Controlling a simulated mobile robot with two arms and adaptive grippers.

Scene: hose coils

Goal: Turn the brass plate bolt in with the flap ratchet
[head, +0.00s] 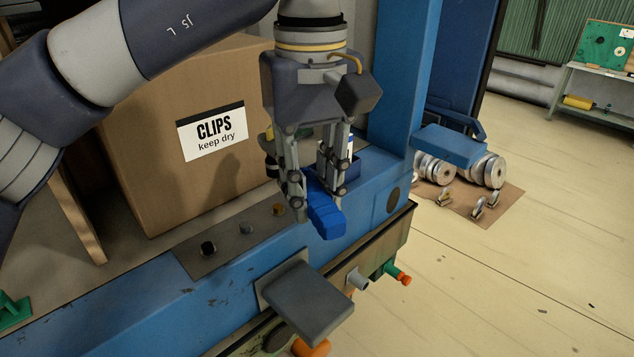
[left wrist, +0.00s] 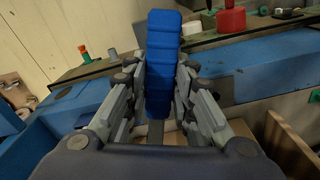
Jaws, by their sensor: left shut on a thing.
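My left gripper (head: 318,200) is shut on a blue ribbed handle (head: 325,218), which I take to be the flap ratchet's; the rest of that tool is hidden. It is held above the blue bench edge. In the left wrist view the blue handle (left wrist: 160,60) stands between the fingers (left wrist: 158,85). A dark plate (head: 228,242) lies on the blue ledge left of the gripper. It carries a black bolt head (head: 208,248), a grey one (head: 246,229) and a brass-coloured one (head: 278,209), the last nearest the gripper. My right gripper is out of view.
A cardboard box (head: 170,125) marked CLIPS stands behind the plate. A blue post (head: 402,80) rises right of the gripper. A grey flat pad (head: 308,300) juts from the bench front. Green and orange fittings (head: 398,273) stick out below. Open floor lies right.

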